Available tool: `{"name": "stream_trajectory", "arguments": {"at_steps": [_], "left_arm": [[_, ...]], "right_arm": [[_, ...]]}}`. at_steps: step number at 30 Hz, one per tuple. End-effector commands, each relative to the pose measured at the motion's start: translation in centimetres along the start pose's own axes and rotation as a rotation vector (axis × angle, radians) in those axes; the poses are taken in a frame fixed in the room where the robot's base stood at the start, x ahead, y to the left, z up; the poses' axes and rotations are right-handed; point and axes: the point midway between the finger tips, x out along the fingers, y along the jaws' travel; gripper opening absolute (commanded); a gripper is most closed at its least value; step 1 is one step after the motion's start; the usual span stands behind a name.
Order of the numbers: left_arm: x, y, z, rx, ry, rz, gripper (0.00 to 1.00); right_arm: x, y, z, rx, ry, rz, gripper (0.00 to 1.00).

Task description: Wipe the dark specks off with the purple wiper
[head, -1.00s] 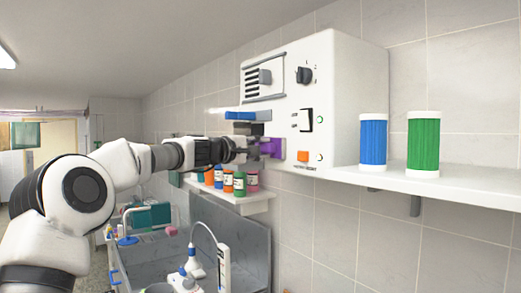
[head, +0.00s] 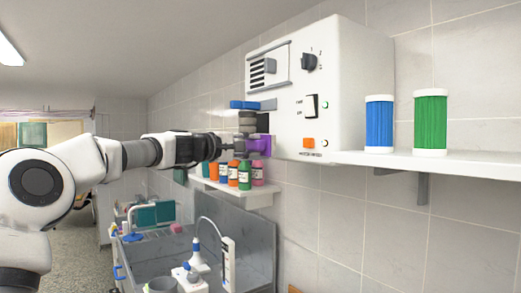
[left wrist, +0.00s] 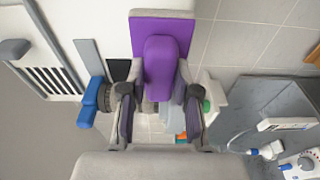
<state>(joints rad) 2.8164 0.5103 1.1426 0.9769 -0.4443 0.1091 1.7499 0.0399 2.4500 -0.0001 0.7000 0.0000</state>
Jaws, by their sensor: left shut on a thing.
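The purple wiper (head: 259,145) is held in my left gripper (head: 236,147), beside the left edge of the white control box (head: 345,75). In the left wrist view the purple wiper (left wrist: 163,60) sits between the two fingers of my left gripper (left wrist: 158,108), with a grey strip along its far edge. The wiper stands clear of the box's knob, switch and orange button. I cannot make out any dark specks on the box or the tiles. My right gripper is not in view.
A shelf (head: 440,165) carries a blue canister (head: 379,124) and a green canister (head: 430,122). Several small bottles (head: 244,176) stand on a lower shelf below the gripper. A blue handle (head: 244,104) sticks out above the wiper. A sink (head: 245,255) lies below.

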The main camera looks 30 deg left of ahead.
Motion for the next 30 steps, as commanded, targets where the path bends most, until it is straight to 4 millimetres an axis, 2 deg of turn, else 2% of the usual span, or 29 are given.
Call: {"name": "stream_trajectory", "arguments": {"at_steps": [3,13,22,30], "left_arm": [[-0.9,0.0,-0.1,0.001,-0.001,0.001,0.03],[-1.2,0.0,-0.2,0.000,0.000,0.000,0.03],[-4.0,0.1,-0.6,0.000,0.000,0.002,0.03],[-4.0,0.0,-0.6,0.001,0.000,0.000,0.03]], "right_arm": [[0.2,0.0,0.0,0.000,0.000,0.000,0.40],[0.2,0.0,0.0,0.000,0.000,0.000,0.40],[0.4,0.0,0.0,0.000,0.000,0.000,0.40],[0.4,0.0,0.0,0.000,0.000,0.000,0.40]]}}
